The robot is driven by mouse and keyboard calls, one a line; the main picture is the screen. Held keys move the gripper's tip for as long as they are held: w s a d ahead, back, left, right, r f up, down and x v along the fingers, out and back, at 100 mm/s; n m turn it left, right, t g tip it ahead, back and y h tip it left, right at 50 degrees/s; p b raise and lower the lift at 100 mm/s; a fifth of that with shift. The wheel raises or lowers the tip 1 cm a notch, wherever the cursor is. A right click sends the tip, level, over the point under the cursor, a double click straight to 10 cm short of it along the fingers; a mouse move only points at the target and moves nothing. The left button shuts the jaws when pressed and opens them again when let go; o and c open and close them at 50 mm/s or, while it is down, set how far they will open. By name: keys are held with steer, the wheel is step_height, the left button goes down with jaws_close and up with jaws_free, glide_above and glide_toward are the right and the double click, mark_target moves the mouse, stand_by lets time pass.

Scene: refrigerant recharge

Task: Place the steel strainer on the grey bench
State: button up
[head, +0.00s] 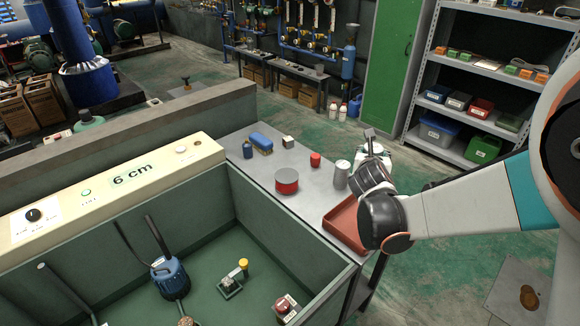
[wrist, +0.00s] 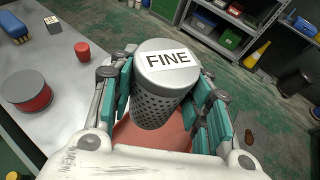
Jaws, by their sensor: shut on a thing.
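The steel strainer (wrist: 164,80) is a grey perforated cylinder with a white "FINE" label on its top, upright or nearly so between my fingers in the wrist view. In the head view the strainer (head: 342,174) shows just left of my gripper (head: 364,172), near the bench's right end. My gripper is shut on it. The grey bench (head: 315,192) runs beside the tank. A red tray (head: 345,221) sits at its near right end and shows below the strainer in the wrist view. The strainer's lower end is partly hidden, and I cannot tell its height above the tray.
On the bench are a red-and-grey tin (head: 286,182), a small red cup (head: 315,160), a blue brush (head: 260,143) and a small pale block (head: 288,142). Bare bench lies between these and the tray. The green tank (head: 200,250) borders the bench at left.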

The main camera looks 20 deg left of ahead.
steer(key=a+r+n+y+b, duration=0.1)
steer(key=a+r+n+y, duration=0.15)
steer(key=a, duration=1.25)
steer(key=shift+g, duration=0.3)
steer(key=shift+s+a+f+b, duration=0.15)
steer(key=shift+f+b, duration=1.75)
steer(key=shift+f, duration=3.3)
steer(key=shift+w+a+f+b, duration=0.15)
steer(key=shift+f+b, duration=1.7)
steer(key=shift+f, duration=3.35)
steer(key=shift+s+r, duration=0.1)
steer(key=o, duration=1.2)
